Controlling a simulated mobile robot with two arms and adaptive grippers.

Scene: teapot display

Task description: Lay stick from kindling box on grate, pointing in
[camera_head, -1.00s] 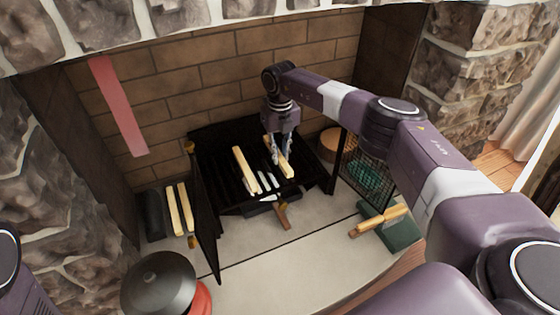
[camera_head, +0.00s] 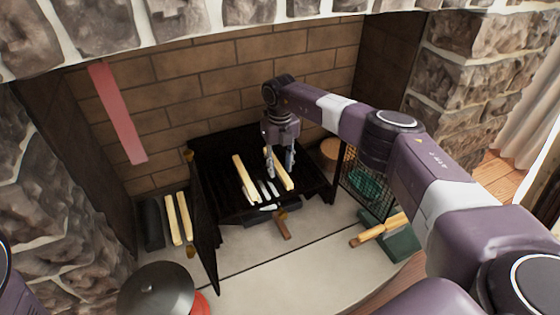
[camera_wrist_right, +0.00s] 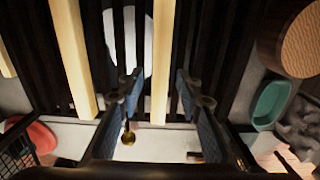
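The dark grate (camera_head: 222,176) stands in the middle of the fireplace. One pale stick (camera_head: 244,174) lies on its left part, pointing toward the back wall. A second pale stick (camera_head: 285,178) lies to its right, roughly parallel. My right gripper (camera_head: 280,163) is over this second stick, with its fingers apart. In the right wrist view the stick (camera_wrist_right: 162,60) runs between the two open fingers (camera_wrist_right: 158,88), with gaps on both sides. My left gripper is out of view. Other sticks (camera_head: 380,231) lie at a dark green box (camera_head: 403,244) at the right.
Two pale sticks (camera_head: 179,218) stand at the left by a dark block (camera_head: 152,222). An open dark door panel (camera_head: 206,232) is left of the grate, a mesh panel (camera_head: 365,185) right. A dark round lid (camera_head: 156,288) is at front left. The front hearth (camera_head: 260,265) has free room.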

